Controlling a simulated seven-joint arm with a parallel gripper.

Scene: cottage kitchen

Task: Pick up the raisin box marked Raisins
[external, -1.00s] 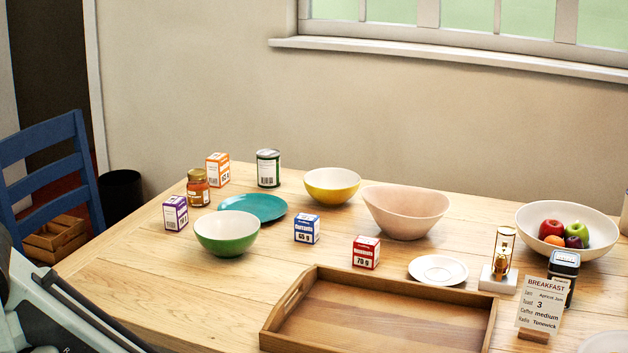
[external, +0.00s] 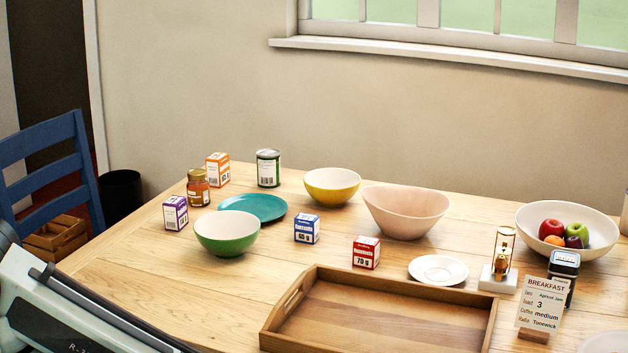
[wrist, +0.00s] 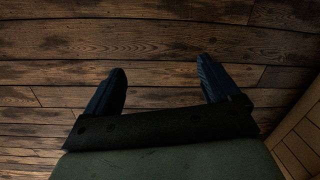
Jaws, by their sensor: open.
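Several small cartons stand upright on the table. A red carton (external: 366,252) is just behind the tray and a blue carton (external: 307,229) is to its left. A purple carton (external: 175,213) and an orange carton (external: 217,169) are at the far left. Their print is too small for me to tell surely which one says Raisins. My gripper (wrist: 160,67) shows only in the wrist view. Its two dark fingers are wide apart with nothing between them, above dark wooden planks. No carton shows in that view.
A wooden tray (external: 479,322) lies at the table's front. A green bowl (external: 227,239) stands between the purple and blue cartons, near a teal plate (external: 268,208). A jar (external: 197,192) stands by the orange carton. A pink bowl (external: 405,214) is behind the red carton; a saucer (external: 438,281) is right of it.

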